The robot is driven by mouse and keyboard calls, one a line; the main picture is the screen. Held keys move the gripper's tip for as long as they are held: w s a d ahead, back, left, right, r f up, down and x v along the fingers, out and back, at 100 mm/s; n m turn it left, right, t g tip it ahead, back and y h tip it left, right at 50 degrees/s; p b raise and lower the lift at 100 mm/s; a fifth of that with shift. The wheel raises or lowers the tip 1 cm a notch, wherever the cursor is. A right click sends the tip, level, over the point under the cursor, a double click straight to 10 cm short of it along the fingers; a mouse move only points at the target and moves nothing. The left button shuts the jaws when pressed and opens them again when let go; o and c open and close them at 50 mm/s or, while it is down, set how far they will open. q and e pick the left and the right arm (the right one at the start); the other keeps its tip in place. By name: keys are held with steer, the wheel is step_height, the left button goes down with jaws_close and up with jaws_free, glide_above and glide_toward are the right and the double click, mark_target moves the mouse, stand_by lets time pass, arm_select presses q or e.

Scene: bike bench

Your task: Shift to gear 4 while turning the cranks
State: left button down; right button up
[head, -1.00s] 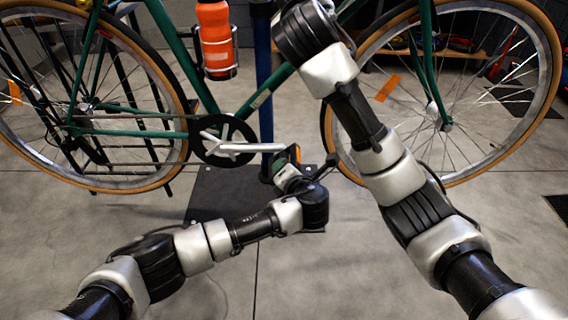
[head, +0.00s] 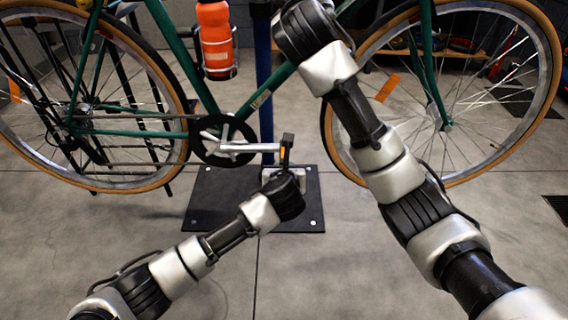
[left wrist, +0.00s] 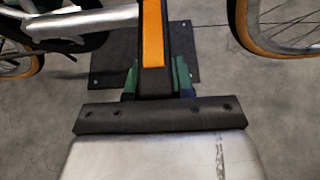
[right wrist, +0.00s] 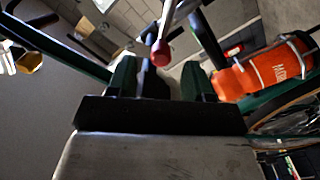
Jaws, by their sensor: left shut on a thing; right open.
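The green bike's crank arm (head: 250,148) points right from the chainring (head: 213,140) in the head view. The black pedal (head: 287,148) with an orange reflector is at its end. The pedal also fills the top middle of the left wrist view (left wrist: 152,40). My left gripper (left wrist: 157,80) is shut on the pedal, its green fingers on either side. In the right wrist view my right gripper (right wrist: 157,78) is open. A red knob (right wrist: 160,53) on a silver lever (right wrist: 168,20) shows between and beyond its fingertips, with no visible contact. The head view does not show this gripper.
A blue stand post (head: 265,100) rises behind the crank from a dark base plate (head: 250,218). An orange bottle (head: 214,38) sits on the frame. The rear wheel (head: 90,100) and front wheel (head: 445,95) flank the crank. The floor in front is clear.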

arm_select(q)
steer(key=shift+w+a+r, duration=0.15)
arm_select(e)
steer(key=shift+w+f, duration=0.1)
steer(key=shift+w, duration=1.7)
